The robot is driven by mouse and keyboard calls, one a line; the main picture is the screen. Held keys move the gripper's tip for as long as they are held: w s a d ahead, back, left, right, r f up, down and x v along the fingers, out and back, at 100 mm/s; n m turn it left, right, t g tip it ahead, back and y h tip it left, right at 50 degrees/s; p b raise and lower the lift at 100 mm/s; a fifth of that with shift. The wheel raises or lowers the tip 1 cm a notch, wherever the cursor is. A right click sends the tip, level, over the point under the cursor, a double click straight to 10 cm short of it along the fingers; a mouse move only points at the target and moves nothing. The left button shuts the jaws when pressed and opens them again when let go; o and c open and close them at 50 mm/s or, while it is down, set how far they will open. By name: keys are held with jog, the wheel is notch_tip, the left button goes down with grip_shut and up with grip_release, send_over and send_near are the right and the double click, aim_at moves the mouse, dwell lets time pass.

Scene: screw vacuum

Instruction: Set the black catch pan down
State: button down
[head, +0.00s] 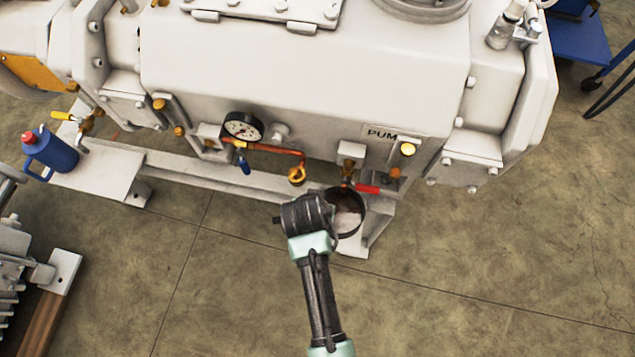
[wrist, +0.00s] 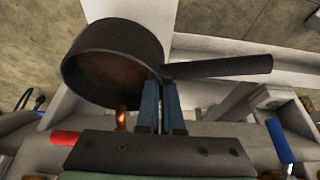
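The black catch pan (head: 347,213) is round, with its opening up, at the pump's front near the red-handled valve (head: 367,189). In the wrist view the pan (wrist: 118,48) shows a brownish inside and a straight black handle (wrist: 225,67) pointing right. My gripper (head: 312,213) is at the pan's left side in the head view, hiding part of it. In the wrist view my gripper's blue fingers (wrist: 162,88) are close together on the pan's side wall beside the handle's root. The gap between pan and floor cannot be judged.
The large pale pump (head: 300,75) fills the back, with a gauge (head: 243,126) and copper pipe (head: 275,149). A pale base rail (head: 215,172) runs below it. A blue jug (head: 52,150) stands left. The concrete floor (head: 450,300) is open at front right.

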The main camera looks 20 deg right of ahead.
jog(key=shift+w+d+f+b, duration=0.15)
jog(key=shift+f+b, duration=0.4)
jog(key=shift+f, duration=0.7)
jog(key=shift+w+f+b, duration=0.1)
jog(key=shift+f+b, duration=0.4)
jog(key=shift+f, duration=0.75)
jog(key=shift+r, duration=0.1)
jog(key=c, duration=1.1)
grip_release()
jog(key=shift+s, duration=0.1)
jog(key=p+v, duration=0.4)
jog(key=v, duration=0.8)
jog(key=shift+s, duration=0.1)
